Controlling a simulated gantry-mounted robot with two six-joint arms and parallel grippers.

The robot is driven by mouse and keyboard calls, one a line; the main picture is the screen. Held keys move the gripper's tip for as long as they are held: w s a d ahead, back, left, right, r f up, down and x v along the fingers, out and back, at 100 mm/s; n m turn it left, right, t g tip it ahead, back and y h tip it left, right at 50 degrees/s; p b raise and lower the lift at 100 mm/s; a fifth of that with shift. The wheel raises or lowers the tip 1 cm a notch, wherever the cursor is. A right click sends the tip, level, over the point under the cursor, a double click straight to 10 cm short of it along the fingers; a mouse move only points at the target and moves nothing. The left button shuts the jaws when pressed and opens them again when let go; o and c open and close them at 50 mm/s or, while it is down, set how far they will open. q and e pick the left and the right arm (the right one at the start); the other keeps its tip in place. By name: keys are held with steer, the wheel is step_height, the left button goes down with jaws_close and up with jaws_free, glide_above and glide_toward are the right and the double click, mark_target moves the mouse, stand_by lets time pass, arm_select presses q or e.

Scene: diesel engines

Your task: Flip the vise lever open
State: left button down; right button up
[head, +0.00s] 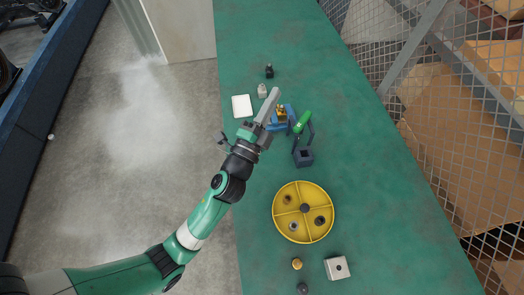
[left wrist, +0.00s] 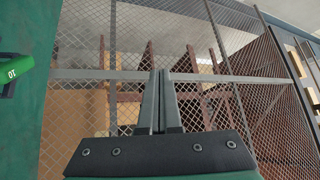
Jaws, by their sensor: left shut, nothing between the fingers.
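A small blue vise (head: 291,113) stands on the green workbench, with a brass-coloured part (head: 281,114) in it. A bright green handle (head: 303,122) on dark arms is just right of the vise; I cannot tell whether it is the vise lever. Part of a green piece marked 10 (left wrist: 12,70) shows at the left edge of the left wrist view. My left gripper (head: 275,91) is shut and empty, beside the vise on its left and reaching past it. Its closed fingers also show in the left wrist view (left wrist: 160,75). The gripper partly hides the vise. My right gripper is not in view.
A yellow divided round tray (head: 274,212) holds small parts nearer the front. A dark square block (head: 303,157) stands below the green handle. A white pad (head: 242,106) and small fittings lie left and behind. A wire-mesh fence (head: 440,120) runs along the bench's right side.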

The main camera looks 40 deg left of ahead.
arm_select(q)
steer(key=s+f+g+b, duration=0.1)
steer(key=f+b, duration=0.4)
steer(key=f, duration=0.5)
steer(key=s+f+g+b, duration=0.1)
steer(key=f+b, duration=0.4)
steer(key=f, duration=0.5)
steer(key=s+a+f+m+b, duration=0.1)
steer(key=f+b, duration=0.4)
steer(key=f, duration=0.5)
steer(key=shift+s+f+g+h, duration=0.3)
steer(key=shift+s+f+g, duration=0.1)
steer(key=shift+s, duration=0.25)
steer(key=shift+a+r, duration=0.1)
steer(key=shift+w, duration=0.1)
steer(key=shift+w+r, duration=0.1)
steer(key=shift+w, duration=0.15)
steer(key=b+x, duration=0.1)
steer(key=x, duration=0.8)
steer(key=shift+w+a, duration=0.15)
steer(key=shift+w, duration=0.25)
steer(key=s+a, duration=0.1)
steer(key=s+a+p, duration=0.1)
steer(key=a, duration=0.1)
steer(key=shift+s+f, duration=0.4)
steer(key=shift+w, duration=0.1)
